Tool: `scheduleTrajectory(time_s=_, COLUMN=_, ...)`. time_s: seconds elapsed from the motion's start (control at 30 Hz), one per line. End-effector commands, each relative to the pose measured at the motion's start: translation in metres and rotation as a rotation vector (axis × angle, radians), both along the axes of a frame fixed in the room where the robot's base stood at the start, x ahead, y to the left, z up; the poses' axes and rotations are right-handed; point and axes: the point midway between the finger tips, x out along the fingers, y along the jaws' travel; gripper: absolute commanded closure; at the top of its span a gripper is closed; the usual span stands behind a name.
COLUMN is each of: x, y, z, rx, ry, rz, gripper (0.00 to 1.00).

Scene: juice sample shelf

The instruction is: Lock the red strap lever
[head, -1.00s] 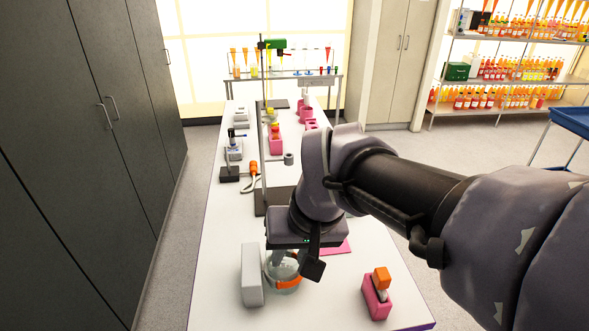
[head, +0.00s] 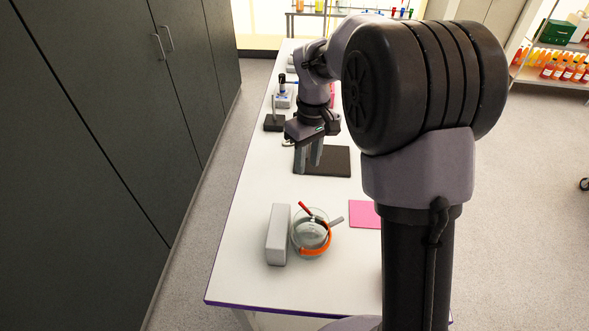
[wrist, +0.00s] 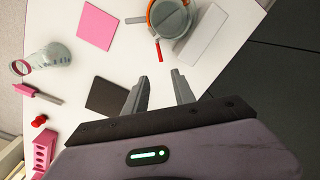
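A round glass jar (head: 296,229) with a grey lid (head: 309,234) stands near the front of the white bench. An orange strap (head: 317,249) goes around its side. The red strap lever (head: 306,209) sticks up at a tilt from the jar's far side, and a grey bar (head: 335,221) sticks out to the right. The wrist view shows the lidded jar (wrist: 172,16) at the top and a red lever piece (wrist: 158,50) beyond the fingertips. My gripper (head: 308,167) is open and empty, raised beyond the jar and apart from it; its fingers (wrist: 160,80) are spread.
A grey block (head: 278,235) stands close left of the jar. A pink mat (head: 366,214) lies to the right, partly behind my arm. A dark plate (head: 335,162) lies beyond. Dark cabinets (head: 110,130) line the left. The bench front (head: 250,280) is clear.

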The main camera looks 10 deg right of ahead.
Motion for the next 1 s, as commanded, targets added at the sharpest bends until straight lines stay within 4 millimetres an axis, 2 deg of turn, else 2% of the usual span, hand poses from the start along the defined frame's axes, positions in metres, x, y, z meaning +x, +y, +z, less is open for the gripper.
scheduleTrajectory(time_s=0.03, x=-0.001, y=0.001, z=-0.019, rx=0.0, ry=0.005, rz=-0.001, gripper=0.69)
scheduleTrajectory(time_s=0.1, x=-0.002, y=0.001, z=-0.042, rx=0.0, ry=0.005, rz=-0.001, gripper=0.69)
scheduleTrajectory(time_s=0.3, x=-0.003, y=0.004, z=-0.102, rx=0.0, ry=0.003, rz=-0.002, gripper=0.69)
scheduleTrajectory(time_s=0.5, x=-0.003, y=0.006, z=-0.144, rx=0.0, ry=0.001, rz=-0.002, gripper=0.69)
scheduleTrajectory(time_s=0.63, x=-0.004, y=0.007, z=-0.155, rx=0.0, ry=0.0, rz=-0.003, gripper=0.69)
scheduleTrajectory(time_s=0.9, x=-0.004, y=0.007, z=-0.156, rx=0.0, ry=-0.001, rz=-0.004, gripper=0.69)
scheduleTrajectory(time_s=1.0, x=-0.004, y=0.007, z=-0.156, rx=0.0, ry=-0.001, rz=-0.004, gripper=0.86)
